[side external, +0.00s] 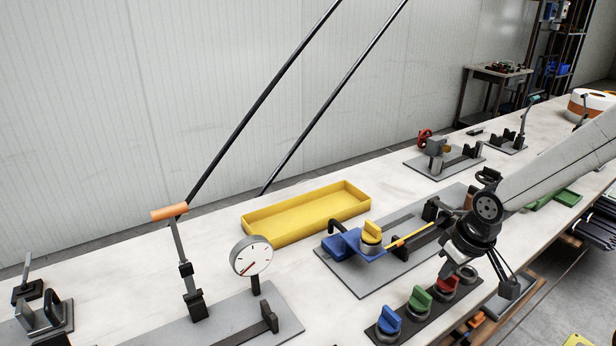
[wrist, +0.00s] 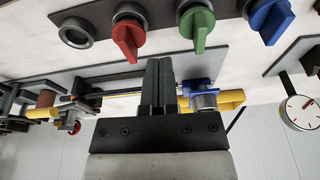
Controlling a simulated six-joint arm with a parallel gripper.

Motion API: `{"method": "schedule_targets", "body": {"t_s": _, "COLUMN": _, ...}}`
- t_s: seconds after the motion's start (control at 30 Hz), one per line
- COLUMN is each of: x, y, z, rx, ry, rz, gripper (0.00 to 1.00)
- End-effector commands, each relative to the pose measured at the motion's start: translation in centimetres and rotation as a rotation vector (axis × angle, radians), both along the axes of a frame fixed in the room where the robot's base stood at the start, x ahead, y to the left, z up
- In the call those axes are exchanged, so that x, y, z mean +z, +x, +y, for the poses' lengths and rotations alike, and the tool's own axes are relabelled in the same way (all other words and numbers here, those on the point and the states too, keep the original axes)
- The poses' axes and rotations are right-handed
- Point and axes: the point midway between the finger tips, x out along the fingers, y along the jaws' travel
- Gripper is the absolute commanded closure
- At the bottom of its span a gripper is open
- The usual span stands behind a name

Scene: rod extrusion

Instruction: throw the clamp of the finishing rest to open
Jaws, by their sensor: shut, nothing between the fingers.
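Several lever clamps stand along the bench, and I cannot tell by sight which belongs to the finishing rest. One clamp with an orange handle (side external: 169,212) stands with its lever raised at the front left, beside a dial gauge (side external: 251,256). Another clamp with a teal handle (side external: 535,100) is raised at the far right. A small clamp (side external: 28,272) stands at the left edge. My gripper (side external: 446,270) is above the bench near the red knob (side external: 445,278), away from these clamps. In the wrist view its two fingers (wrist: 158,66) are together and empty.
Green (side external: 420,299) and blue (side external: 389,319) knobs stand in front. Two long dark rods (side external: 262,95) slant up behind the bench.

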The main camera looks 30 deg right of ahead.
Motion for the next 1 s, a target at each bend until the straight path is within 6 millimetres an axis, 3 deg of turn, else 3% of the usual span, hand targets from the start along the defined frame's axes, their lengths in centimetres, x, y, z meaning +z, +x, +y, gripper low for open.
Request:
{"method": "schedule_targets", "body": {"t_s": 0.27, "x": 0.6, "y": 0.7, "z": -2.4, "rx": -0.363, "ry": 0.081, "rz": 0.001, "gripper": 1.0}}
{"method": "schedule_targets", "body": {"t_s": 1.0, "x": 3.2, "y": 1.3, "z": -13.0, "rx": -1.895, "ry": 0.471, "rz": -0.014, "gripper": 1.0}}
